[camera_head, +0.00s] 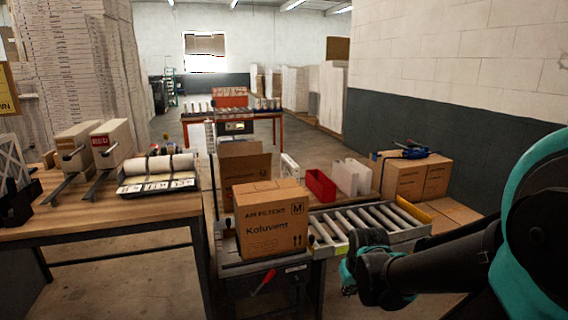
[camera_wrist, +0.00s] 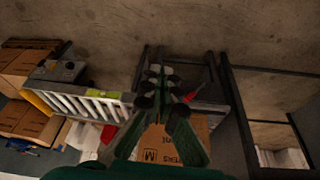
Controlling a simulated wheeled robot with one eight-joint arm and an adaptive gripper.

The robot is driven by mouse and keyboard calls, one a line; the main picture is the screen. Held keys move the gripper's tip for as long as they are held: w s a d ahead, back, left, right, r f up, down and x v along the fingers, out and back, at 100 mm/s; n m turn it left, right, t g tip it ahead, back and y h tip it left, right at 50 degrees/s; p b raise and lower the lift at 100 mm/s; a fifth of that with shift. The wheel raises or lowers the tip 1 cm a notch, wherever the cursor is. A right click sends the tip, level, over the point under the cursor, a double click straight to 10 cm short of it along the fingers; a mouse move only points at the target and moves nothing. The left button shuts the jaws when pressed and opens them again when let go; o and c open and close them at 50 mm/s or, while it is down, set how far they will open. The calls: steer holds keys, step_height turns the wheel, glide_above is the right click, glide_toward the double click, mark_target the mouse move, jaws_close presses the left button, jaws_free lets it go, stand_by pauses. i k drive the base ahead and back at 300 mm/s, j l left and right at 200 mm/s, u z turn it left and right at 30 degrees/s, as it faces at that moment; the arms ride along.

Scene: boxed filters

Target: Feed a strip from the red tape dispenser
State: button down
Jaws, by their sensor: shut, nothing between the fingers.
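Two cream box-shaped dispensers stand side by side on the wooden table at the left in the head view. The right one (camera_head: 112,143) bears a red label and has a dark metal arm at its front; I take it as the red tape dispenser. The left one (camera_head: 76,145) has a similar arm, and its label is not readable. No strip of tape can be made out. My gripper (camera_head: 350,272) is shut and empty at the lower right, far from the dispensers. It also shows in the wrist view (camera_wrist: 156,84), where no dispenser is seen.
A carton (camera_head: 270,222) stands on a dark stand beside the roller conveyor (camera_head: 365,222), left of my gripper. The wooden table (camera_head: 120,208) also bears a rack of white rolls (camera_head: 157,172). An open carton (camera_head: 244,170) and red bin (camera_head: 320,184) stand behind.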

mark_target(106, 154)
steer(key=u, duration=1.4)
